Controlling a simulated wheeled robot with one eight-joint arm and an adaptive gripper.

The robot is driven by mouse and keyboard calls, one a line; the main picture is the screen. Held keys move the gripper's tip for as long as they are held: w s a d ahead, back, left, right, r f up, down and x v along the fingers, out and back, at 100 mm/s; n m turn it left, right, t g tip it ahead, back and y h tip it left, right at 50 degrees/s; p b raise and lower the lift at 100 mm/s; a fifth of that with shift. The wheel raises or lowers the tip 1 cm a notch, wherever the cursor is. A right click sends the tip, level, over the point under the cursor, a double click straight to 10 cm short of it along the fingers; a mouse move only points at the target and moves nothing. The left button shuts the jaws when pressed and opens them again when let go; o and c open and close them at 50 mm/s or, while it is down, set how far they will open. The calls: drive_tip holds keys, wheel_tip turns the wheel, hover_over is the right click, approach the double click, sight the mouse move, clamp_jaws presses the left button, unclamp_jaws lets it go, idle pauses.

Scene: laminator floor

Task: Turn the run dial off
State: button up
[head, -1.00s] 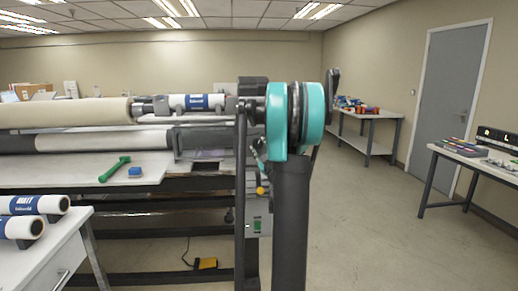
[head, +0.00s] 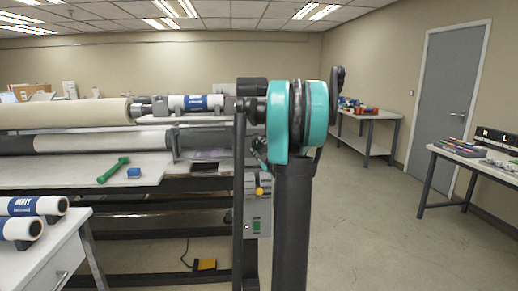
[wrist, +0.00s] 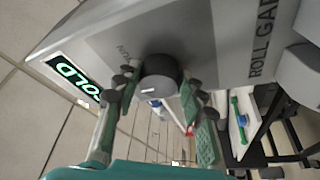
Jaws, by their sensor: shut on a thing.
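The run dial (wrist: 158,72) is a dark round knob on a grey panel (wrist: 205,50) in the wrist view. The word RUN is printed beside it, and a small pale mark shows on its near edge. My gripper (wrist: 158,90) has one finger on each side of the dial and is shut on it. In the head view, the grey control box (head: 258,210) stands at the end of the laminator, partly behind my arm. The dial cannot be made out there, and my gripper is mostly hidden.
A lit green display (wrist: 70,72) and a ROLL GAP label share the panel. A yellow button (head: 260,191) is on the box. Open floor lies right, before side tables (head: 370,115).

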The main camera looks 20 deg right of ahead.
drive_tip(key=o, duration=1.2)
drive_tip(key=shift+c, duration=0.2)
drive_tip(key=shift+s, duration=0.15)
drive_tip(key=v, duration=1.1)
drive_tip(key=shift+s, duration=0.4)
drive_tip(key=shift+f, duration=0.1)
drive_tip(key=s+a+f+m+g, duration=0.6)
drive_tip(key=s+a+f+g, duration=0.2)
drive_tip(key=s+a+f, duration=0.3)
drive_tip(key=s+a+f+m+g+h, duration=0.1)
drive_tip(key=s+a+f+m+g, duration=0.5)
drive_tip(key=s+a+f, duration=0.5)
drive_tip(key=s+f+g, duration=0.2)
drive_tip(key=s+f, duration=0.2)
drive_tip(key=f, duration=0.1)
drive_tip(key=shift+f, duration=0.2)
